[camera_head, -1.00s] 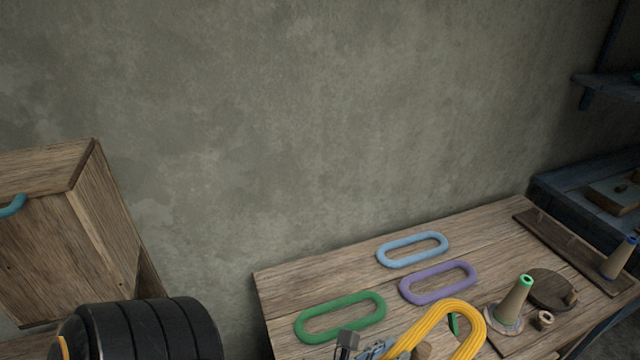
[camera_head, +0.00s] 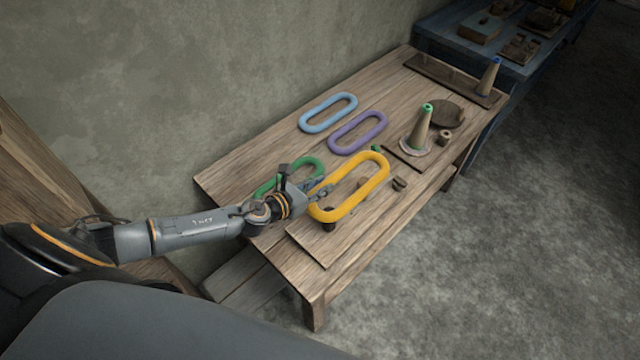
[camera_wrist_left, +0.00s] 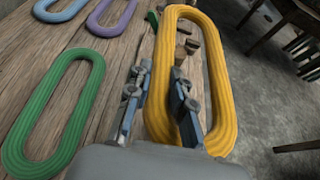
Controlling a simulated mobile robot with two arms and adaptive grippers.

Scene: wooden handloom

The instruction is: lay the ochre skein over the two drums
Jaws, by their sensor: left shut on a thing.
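The ochre skein (camera_head: 374,186) is a thick yellow closed loop. My left gripper (camera_head: 318,189) is shut on its left long side, and the skein appears raised above the wooden table. In the left wrist view the fingers (camera_wrist_left: 158,88) stand on both sides of one strand of the skein (camera_wrist_left: 222,100). One short dark drum (camera_head: 328,227) shows under the near end of the loop. Another small brown piece, perhaps the second drum (camera_head: 399,184), stands right of the loop. Whether the loop lines up with them I cannot tell. My right gripper is not in view.
On the table (camera_head: 290,160) lie a green skein (camera_head: 306,164), partly behind my gripper, a blue skein (camera_head: 328,113) and a purple skein (camera_head: 357,132). A green-tipped cone (camera_head: 422,127) and a round dark disc (camera_head: 447,114) stand farther right. Open floor lies beyond the front edge.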

